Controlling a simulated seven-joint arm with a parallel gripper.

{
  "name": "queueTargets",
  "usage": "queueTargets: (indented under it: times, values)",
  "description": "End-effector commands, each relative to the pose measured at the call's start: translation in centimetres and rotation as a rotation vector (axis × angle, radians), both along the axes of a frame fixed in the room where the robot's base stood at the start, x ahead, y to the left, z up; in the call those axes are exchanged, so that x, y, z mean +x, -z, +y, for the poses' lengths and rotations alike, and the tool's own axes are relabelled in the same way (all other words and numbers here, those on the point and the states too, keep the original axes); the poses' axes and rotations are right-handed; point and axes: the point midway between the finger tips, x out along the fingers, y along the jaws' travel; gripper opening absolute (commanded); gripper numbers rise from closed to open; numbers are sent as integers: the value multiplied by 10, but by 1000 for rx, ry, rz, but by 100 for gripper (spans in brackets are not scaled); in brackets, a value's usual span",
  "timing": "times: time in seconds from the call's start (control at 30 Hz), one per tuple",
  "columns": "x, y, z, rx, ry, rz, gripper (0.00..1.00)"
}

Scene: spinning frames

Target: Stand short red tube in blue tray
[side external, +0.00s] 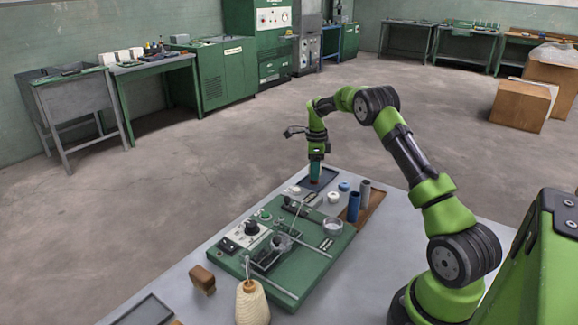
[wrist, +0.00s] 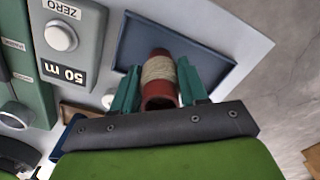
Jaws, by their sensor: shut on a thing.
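The short red tube (wrist: 159,101), with a beige band of wound thread around its middle, is between the teal fingers of my gripper (wrist: 158,84). My gripper is shut on it. The blue tray (wrist: 140,45) lies behind the tube in the wrist view. In the side view my gripper (side external: 316,172) points down over the dark blue tray (side external: 329,177) at the table's far corner. The tube (side external: 316,180) shows only as a small reddish patch there. I cannot tell whether its lower end touches the tray floor.
A green testing machine (side external: 325,243) with knobs and rods stands close to the tray. A blue tube (side external: 353,207) and a grey tube (side external: 365,193) stand upright to the right.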

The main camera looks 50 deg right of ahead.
Motion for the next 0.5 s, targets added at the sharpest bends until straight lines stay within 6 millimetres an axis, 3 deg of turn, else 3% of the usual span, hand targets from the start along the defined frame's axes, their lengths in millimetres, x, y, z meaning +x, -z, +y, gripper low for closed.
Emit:
queueTargets:
  times: [0.17,0.2,0.33,0.5]
  values:
    - [0,3,0,-1,-1,1,14]
    - [0,3,0,-1,-1,0,48]
    - [0,3,0,-1,-1,-1,68]
    - [0,2,0,-1,-1,-1,69]
